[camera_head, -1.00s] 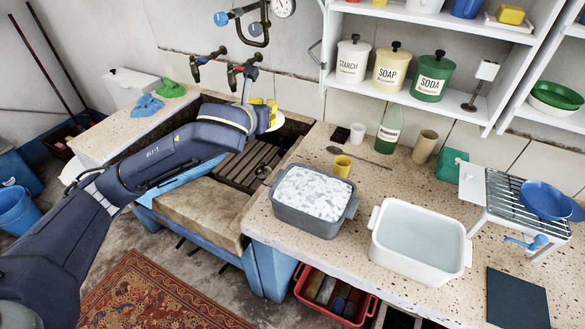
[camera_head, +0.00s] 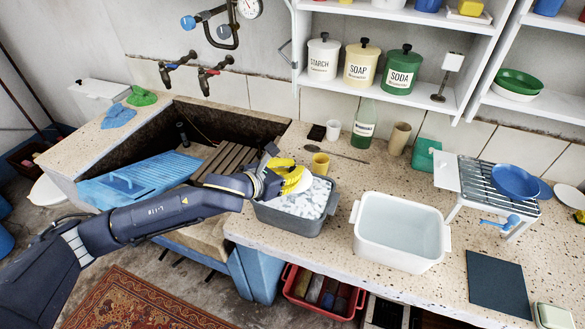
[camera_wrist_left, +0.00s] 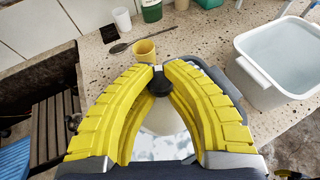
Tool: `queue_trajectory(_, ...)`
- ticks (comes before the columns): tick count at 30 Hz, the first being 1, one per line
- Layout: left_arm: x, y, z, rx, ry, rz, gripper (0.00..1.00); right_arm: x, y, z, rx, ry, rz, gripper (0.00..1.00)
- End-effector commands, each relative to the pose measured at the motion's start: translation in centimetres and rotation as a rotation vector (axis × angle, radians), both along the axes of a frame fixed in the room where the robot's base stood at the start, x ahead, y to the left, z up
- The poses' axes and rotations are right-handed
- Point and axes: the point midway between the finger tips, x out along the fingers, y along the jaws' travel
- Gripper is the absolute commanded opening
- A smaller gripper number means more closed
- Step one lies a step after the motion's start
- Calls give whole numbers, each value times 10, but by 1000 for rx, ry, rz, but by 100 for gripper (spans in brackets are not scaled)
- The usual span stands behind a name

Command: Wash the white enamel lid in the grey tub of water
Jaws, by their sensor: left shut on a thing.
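My left gripper (camera_head: 284,174) is shut on the black knob of the white enamel lid (camera_head: 304,183). In the left wrist view the yellow fingers of the gripper (camera_wrist_left: 158,74) meet at the knob, and the pale lid (camera_wrist_left: 163,119) shows between them. The grey tub (camera_head: 288,223) stands on the speckled counter, with white suds on its water. The lid is tilted over the tub's left back part; I cannot tell whether it touches the water. The gripper hides part of the tub. My right gripper is not in view.
A white basin of water (camera_head: 399,234) stands right of the tub. A yellow cup (camera_head: 320,163), spoon (camera_head: 341,154) and green bottle (camera_head: 363,124) are behind it. A metal rack with a blue bowl (camera_head: 515,181) is at right. The stone sink (camera_head: 150,137) is at left.

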Motion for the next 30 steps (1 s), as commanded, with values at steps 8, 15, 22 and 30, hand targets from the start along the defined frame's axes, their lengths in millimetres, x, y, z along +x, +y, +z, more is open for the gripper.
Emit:
queue_trajectory(8, 0, 0, -19, 0, 2, 2, 0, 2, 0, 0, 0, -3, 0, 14)
queue_trajectory(15, 0, 0, -37, 0, 3, 2, 0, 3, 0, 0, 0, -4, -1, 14)
queue_trajectory(22, 0, 0, -54, -2, 3, 2, 0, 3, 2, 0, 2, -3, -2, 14)
queue_trajectory(30, 0, 0, -74, 0, 3, 3, 0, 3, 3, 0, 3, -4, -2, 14)
